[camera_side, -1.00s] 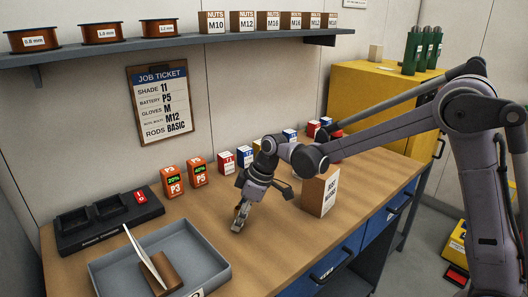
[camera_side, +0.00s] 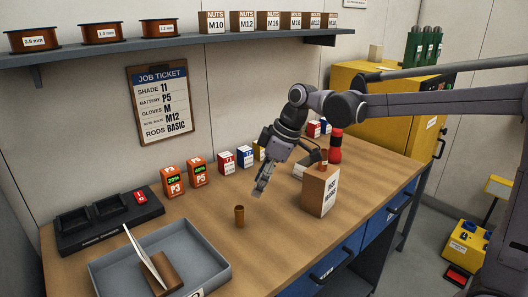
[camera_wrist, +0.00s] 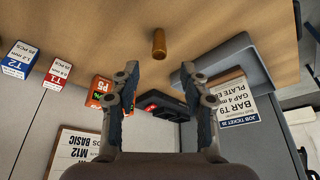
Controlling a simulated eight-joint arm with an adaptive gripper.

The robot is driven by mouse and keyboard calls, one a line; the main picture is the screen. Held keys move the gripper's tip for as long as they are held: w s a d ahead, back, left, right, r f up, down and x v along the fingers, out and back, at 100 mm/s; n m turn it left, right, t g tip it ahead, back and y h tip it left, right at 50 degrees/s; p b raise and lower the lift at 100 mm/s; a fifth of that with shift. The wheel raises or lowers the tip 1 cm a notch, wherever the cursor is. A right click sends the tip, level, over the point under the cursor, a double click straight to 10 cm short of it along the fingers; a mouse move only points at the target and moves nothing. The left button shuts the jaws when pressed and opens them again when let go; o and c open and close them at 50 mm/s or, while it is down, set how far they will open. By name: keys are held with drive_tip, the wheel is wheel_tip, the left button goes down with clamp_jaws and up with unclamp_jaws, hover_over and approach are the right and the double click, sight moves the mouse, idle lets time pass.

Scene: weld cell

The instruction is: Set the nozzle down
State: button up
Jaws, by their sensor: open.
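The nozzle, a small copper-brown cylinder (camera_side: 239,216), stands upright on the bare wooden bench top, behind the grey tray. It also shows in the wrist view (camera_wrist: 159,43), beyond my fingertips. My gripper (camera_side: 258,192) is above and to the right of the nozzle in the side view, apart from it. In the wrist view the two fingers (camera_wrist: 160,76) are spread with nothing between them.
A grey tray (camera_side: 207,247) holding a card in a brown stand is at the front. A black charger (camera_side: 82,230) is at left. Orange battery boxes (camera_side: 198,173) stand behind the nozzle. A cardboard box (camera_side: 315,192) stands right of my gripper. The bench around the nozzle is clear.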

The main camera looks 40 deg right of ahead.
drive_tip(key=s+d+f+m+t+h, duration=0.1)
drive_tip(key=s+d+f+m+t, duration=0.1)
drive_tip(key=s, duration=0.7)
drive_tip(key=s+d+f+m+t+h, duration=0.1)
drive_tip(key=s+d+f+m+h, duration=0.1)
drive_tip(key=s+d+m, duration=0.3)
drive_tip(key=s+m, duration=0.1)
drive_tip(key=s, duration=0.3)
drive_tip(key=shift+s+d+f+t, duration=0.2)
drive_tip(key=shift+s+t, duration=0.05)
drive_tip(key=shift+t, duration=0.15)
